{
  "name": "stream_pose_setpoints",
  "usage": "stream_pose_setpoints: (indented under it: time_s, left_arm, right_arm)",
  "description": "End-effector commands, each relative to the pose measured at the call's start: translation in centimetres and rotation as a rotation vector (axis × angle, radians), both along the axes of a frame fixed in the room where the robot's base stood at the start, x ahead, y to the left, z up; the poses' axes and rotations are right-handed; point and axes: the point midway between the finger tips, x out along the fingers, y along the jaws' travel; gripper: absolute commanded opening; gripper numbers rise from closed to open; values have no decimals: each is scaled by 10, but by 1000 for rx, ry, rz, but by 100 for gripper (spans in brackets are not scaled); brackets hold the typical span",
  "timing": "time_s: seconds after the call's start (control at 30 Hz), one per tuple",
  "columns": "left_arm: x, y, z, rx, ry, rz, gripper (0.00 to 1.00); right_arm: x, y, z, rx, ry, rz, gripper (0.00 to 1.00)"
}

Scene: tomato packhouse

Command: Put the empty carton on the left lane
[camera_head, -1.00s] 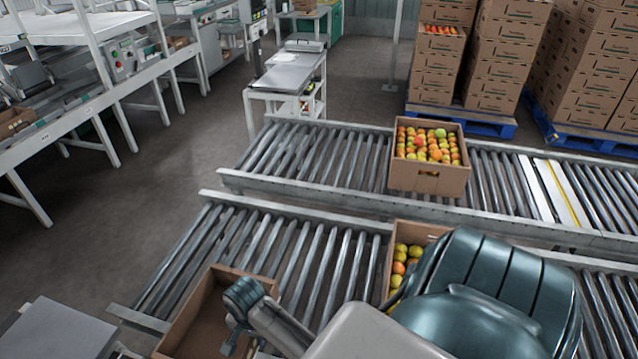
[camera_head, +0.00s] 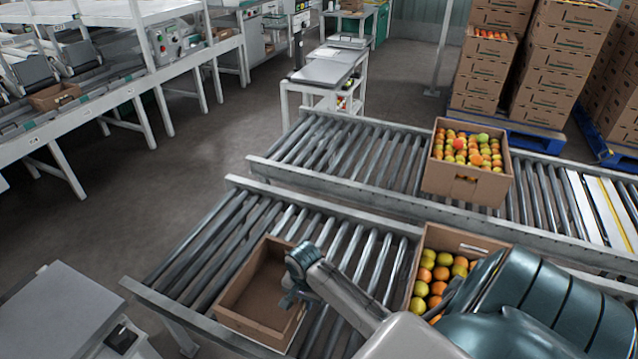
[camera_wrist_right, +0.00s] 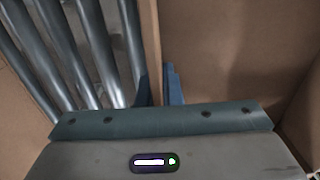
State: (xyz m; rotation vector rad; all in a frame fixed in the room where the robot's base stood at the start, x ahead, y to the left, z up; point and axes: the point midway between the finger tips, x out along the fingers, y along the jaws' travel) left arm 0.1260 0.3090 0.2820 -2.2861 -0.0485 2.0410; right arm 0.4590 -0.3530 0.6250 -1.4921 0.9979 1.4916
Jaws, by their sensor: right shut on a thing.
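The empty carton (camera_head: 257,325) is an open brown box at the lower middle of the head view, over the left end of the near roller lane (camera_head: 200,262). Its inside is bare. My right gripper (camera_head: 289,300) is shut on the carton's right wall. In the right wrist view the two fingers (camera_wrist_right: 160,88) pinch the wall's edge (camera_wrist_right: 150,45), with rollers on one side and the carton's inside on the other. I cannot tell whether the carton's bottom touches the rollers. My left gripper is not in view.
A carton of tomatoes (camera_head: 420,262) stands on the near lane to the right, partly behind my arm. Another full carton (camera_head: 465,187) stands on the far lane (camera_head: 350,160). A grey cabinet (camera_head: 60,310) is at lower left. Rollers beyond the empty carton are free.

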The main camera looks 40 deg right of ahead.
Motion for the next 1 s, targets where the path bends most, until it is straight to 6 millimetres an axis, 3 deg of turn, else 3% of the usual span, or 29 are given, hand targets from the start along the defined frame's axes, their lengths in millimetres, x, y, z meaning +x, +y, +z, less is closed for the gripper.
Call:
stream_pose_setpoints:
  time_s: [0.1, 0.3, 0.47, 0.73, 1.0]
  left_arm:
    - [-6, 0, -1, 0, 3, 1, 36]
    - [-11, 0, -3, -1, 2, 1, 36]
    - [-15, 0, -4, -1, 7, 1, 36]
    - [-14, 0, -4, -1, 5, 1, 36]
    - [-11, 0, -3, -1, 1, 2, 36]
  right_arm:
    - [14, -31, -2, -4, 1, -1, 0]
    - [27, -61, -6, 0, 0, 0, 0]
    - [30, -67, -10, 1, 0, 0, 0]
    - [29, -66, -42, 1, 2, 0, 0]
    - [29, -66, -43, 0, -1, 1, 0]
